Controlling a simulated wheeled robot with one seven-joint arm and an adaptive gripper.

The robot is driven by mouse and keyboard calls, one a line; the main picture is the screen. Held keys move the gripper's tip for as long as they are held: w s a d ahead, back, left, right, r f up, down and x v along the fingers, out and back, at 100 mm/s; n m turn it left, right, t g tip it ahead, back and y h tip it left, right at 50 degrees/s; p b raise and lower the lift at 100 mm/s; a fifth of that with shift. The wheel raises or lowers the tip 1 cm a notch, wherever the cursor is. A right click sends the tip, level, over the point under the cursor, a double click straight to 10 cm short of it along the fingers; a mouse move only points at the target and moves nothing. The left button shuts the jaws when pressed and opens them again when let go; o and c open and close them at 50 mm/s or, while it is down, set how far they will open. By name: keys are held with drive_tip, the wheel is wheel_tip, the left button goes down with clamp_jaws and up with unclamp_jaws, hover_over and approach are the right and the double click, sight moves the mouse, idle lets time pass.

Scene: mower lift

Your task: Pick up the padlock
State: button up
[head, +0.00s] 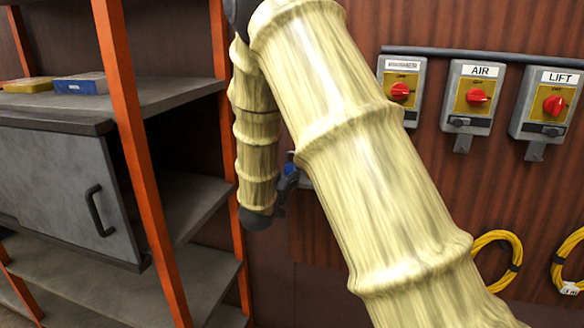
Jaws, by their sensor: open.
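A small blue object (289,170), which may be the padlock, shows in the head view just left of my large arm link. It is too small and too covered to be sure. My gripper (281,193) shows only as a small dark part at the end of my arm, right beside and below the blue object. It is open. My arm hides most of it, and I cannot tell whether it touches the blue object.
Switch boxes with red knobs, including AIR (477,97) and LIFT (546,103), hang on the wood wall at right. Yellow cable coils (497,243) hang below. An orange-post shelf (140,165) with a grey cabinet door (70,190) stands at left, holding blue (82,84) and yellow (27,84) boxes.

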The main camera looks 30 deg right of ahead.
sight(291, 165)
drive_tip(key=shift+p+x, duration=1.2)
drive_tip(key=shift+x, duration=2.4)
drive_tip(key=shift+f, duration=0.15)
drive_tip(key=c, duration=0.8)
